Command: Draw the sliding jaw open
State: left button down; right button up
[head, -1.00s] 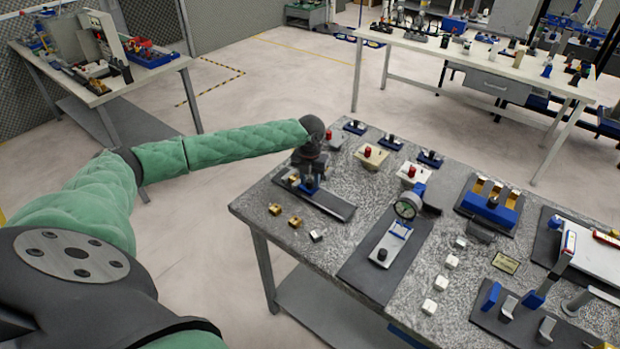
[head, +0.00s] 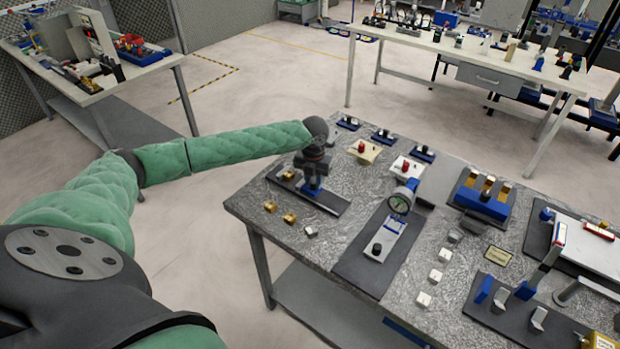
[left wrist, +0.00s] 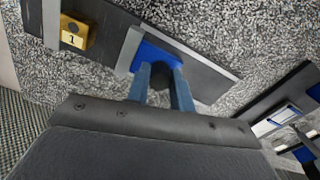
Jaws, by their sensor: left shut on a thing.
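The sliding jaw, a blue block with a pale metal face (left wrist: 130,50), sits on a long dark base plate (head: 328,202) on the speckled bench. It also shows in the head view (head: 312,189). My left gripper (head: 313,180) comes down over it from above. In the left wrist view its two blue-grey fingers (left wrist: 166,88) are shut on the jaw's dark grip, which they partly hide. A brass block marked 1 (left wrist: 75,34) lies by the plate's far end, next to another pale strip (left wrist: 51,24). A dark gap separates it from the jaw. My right gripper is not in view.
Two brass blocks (head: 289,218) and a grey block (head: 311,231) lie in front of the plate. Red-button boxes (head: 363,151) sit behind. The bench's left edge is close by.

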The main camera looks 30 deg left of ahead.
aim_at(313, 181)
pick_arm(q)
jog(key=c, duration=1.5)
grip_release()
jog(key=shift+w+r, duration=0.1)
jog(key=shift+r, duration=0.25)
notch_tip(313, 181, up, 7)
jog(key=b, duration=0.3)
jog(key=shift+f, duration=0.15)
jog(key=shift+r, duration=0.2)
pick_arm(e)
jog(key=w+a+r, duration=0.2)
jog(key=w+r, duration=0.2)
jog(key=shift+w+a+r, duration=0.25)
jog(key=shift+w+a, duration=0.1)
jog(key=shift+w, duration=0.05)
